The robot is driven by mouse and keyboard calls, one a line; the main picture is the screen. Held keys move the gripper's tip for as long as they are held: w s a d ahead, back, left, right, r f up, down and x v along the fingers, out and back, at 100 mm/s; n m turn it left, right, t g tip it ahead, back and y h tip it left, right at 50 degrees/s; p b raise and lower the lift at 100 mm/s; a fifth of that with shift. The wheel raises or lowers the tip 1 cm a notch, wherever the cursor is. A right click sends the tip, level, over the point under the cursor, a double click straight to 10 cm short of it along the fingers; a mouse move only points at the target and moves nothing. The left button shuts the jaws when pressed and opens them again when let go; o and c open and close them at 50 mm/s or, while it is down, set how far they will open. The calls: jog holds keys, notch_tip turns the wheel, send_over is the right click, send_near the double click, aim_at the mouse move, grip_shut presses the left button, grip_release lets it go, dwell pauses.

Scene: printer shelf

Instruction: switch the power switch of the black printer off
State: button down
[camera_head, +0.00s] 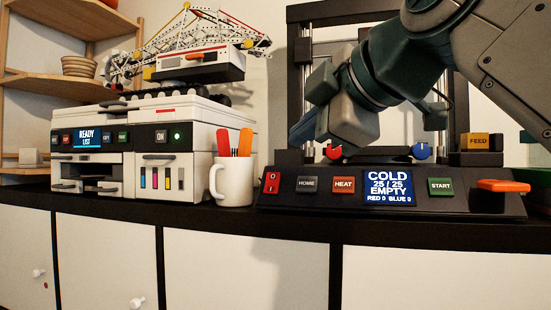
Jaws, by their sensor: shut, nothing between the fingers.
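The black printer (410,202) stands on the right of the cabinet top, with a frame behind its sloped front panel. Its red power switch (271,183), marked O and I, is at the panel's left end; which side is pressed is too small to tell. The lit blue display (387,188) reads COLD, 25 / 25, EMPTY, RED 0, BLUE 0. My gripper (302,132) is shut and empty, above and slightly right of the switch, apart from it. My arm comes in from the upper right and hides part of the printer's frame.
A white mug (232,182) with orange-handled items stands just left of the switch. A white printer (150,150), its display reading READY, carries a crane model (190,50). HOME (307,184) and HEAT (343,185) buttons sit right of the switch.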

aim_at(272, 183)
jog(key=x, duration=0.4)
jog(key=d+p+x, duration=0.1)
jog(key=x, duration=0.3)
jog(key=d+x, duration=0.1)
jog(key=x, duration=0.3)
jog(key=shift+w+f+p, duration=0.3)
jog(key=shift+w+f, duration=0.1)
jog(key=shift+w, duration=0.05)
jog(key=shift+w+f, duration=0.2)
jog(key=shift+w, duration=0.05)
